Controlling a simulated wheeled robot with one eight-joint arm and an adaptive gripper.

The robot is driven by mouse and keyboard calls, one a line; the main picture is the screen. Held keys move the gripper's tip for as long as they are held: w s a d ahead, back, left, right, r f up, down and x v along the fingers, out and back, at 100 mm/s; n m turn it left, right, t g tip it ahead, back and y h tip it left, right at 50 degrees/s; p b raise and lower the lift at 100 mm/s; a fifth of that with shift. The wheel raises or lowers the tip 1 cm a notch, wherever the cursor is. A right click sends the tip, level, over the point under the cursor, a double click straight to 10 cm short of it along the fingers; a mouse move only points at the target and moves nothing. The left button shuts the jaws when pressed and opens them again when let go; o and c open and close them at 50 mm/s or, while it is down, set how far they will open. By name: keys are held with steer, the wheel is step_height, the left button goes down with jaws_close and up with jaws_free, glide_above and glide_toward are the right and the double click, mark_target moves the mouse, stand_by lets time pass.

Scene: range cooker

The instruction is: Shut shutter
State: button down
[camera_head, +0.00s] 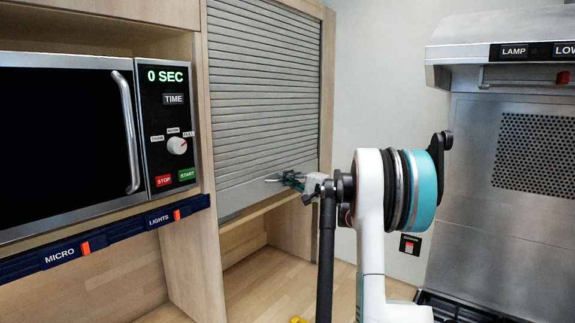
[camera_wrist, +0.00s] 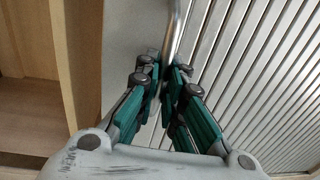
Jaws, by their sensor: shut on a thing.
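The grey slatted shutter (camera_head: 262,95) hangs in the wooden cabinet to the right of the microwave. It covers most of the opening, and its bottom bar (camera_head: 240,200) is above the cabinet floor with an open gap below. In the wrist view the slats (camera_wrist: 265,80) fill the right side. A thin metal handle (camera_wrist: 173,35) runs down between my fingers. My gripper (camera_head: 290,180) is at the shutter's lower edge, shut on the handle. The green fingers show in the wrist view (camera_wrist: 168,85) on both sides of the handle, whose lower part is hidden between them.
The microwave (camera_head: 70,140) is at the left, with a blue switch rail (camera_head: 110,240) below it. The wooden cabinet side (camera_head: 327,90) borders the shutter. A steel range hood (camera_head: 500,60) is at the right. A small yellow thing (camera_head: 298,320) lies at the bottom edge.

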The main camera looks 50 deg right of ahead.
step_height(320, 180, down, 40)
steer(key=b, duration=1.8)
steer(key=shift+f+b, duration=0.15)
steer(key=shift+b, duration=0.15)
steer(key=c, duration=1.7)
jaws_free()
steer(key=s, duration=0.8)
steer(key=s+d+f, duration=0.1)
steer(key=s, duration=0.3)
steer(key=shift+c, duration=0.5)
